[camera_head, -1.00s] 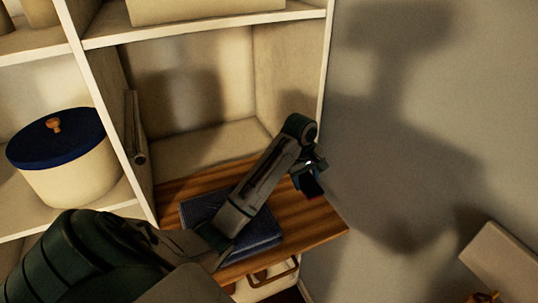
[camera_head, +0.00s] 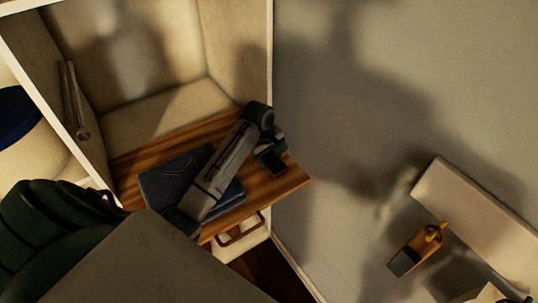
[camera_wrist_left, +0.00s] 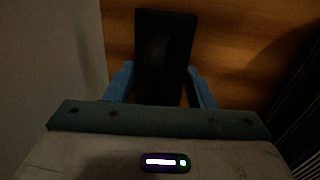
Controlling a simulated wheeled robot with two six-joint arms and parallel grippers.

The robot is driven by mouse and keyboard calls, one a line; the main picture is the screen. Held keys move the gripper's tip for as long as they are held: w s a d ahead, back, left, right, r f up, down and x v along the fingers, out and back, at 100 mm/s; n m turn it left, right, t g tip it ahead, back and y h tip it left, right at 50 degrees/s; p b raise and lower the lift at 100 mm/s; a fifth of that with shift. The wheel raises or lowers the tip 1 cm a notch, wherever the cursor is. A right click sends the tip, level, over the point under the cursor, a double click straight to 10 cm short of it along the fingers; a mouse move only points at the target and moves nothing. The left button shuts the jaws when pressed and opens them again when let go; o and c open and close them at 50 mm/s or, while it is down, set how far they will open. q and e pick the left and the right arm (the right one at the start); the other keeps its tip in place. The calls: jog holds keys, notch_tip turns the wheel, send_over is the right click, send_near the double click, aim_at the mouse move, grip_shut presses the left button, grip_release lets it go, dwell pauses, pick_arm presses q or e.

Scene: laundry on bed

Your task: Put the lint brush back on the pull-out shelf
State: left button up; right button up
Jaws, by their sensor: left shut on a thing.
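My left gripper (camera_head: 270,150) is over the right part of the wooden pull-out shelf (camera_head: 285,182), near its outer edge. In the left wrist view its blue fingers (camera_wrist_left: 160,88) are shut on a dark, flat, oblong thing, which I take to be the lint brush (camera_wrist_left: 163,45). The brush lies over the wood grain there; I cannot tell whether it touches the shelf. In the head view it is small and dark, partly hidden by the gripper. My right gripper is not in view.
A handle (camera_head: 240,230) is below. At right, a wooden piece with a dark end (camera_head: 408,258) is beside a pale board (camera_head: 470,220).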

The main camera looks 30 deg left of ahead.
pick_arm(q)
jog(key=o, duration=0.9)
jog(key=shift+f, duration=0.1)
jog(key=shift+o, duration=0.2)
notch_tip(320, 180, up, 12)
jog(key=s, duration=0.2)
jog(key=shift+a, duration=0.45)
jog(key=shift+s, duration=0.1)
